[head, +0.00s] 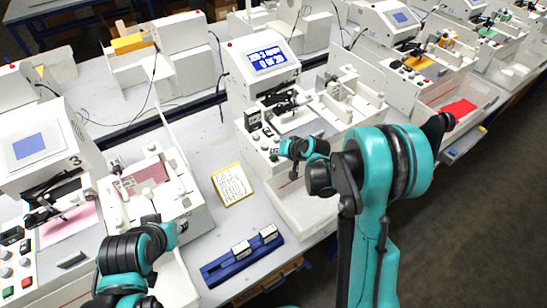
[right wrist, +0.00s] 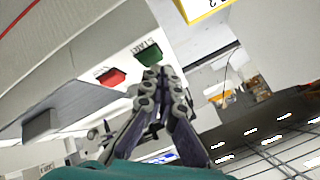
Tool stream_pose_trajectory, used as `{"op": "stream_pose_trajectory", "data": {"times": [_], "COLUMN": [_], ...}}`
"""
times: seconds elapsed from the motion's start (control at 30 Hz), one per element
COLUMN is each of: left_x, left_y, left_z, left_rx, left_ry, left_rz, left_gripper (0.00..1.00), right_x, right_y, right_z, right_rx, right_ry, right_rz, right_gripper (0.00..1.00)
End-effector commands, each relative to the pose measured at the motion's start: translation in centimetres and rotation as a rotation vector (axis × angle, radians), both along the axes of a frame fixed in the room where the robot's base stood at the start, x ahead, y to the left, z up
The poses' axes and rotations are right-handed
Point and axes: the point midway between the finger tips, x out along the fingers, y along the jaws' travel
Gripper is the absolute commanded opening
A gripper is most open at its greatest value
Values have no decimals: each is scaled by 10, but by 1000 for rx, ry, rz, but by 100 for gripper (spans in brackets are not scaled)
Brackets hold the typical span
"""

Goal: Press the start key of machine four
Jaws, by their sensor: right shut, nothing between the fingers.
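Machine four (head: 263,62), a white plotter with a lit blue screen, stands in the middle of the head view. In the right wrist view the fingers of this gripper (right wrist: 164,76) are shut and empty. Their tips are close to the green key (right wrist: 148,53) marked START, just below it in the picture; I cannot tell whether they touch it. A red key (right wrist: 111,76) is left of the green one. My left arm shows at lower left, without visible fingers.
Machine 3 (head: 38,146) stands at left. A yellow-edged note (head: 232,184) and a blue holder (head: 243,262) with white blocks lie on the table between the machines. More plotters stand behind and at right. The dark floor is free at lower right.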

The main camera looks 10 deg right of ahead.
Motion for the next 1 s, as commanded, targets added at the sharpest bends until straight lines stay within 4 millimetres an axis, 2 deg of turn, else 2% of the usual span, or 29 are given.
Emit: {"op": "stream_pose_trajectory", "data": {"times": [1.0], "left_x": [0], "left_y": [0], "left_z": [-9], "left_rx": [0], "left_ry": [0], "left_rz": [0], "left_gripper": [36], "right_x": [0], "right_y": [0], "right_z": [-9], "right_rx": [0], "right_ry": [0], "right_rz": [0], "right_gripper": [0]}}
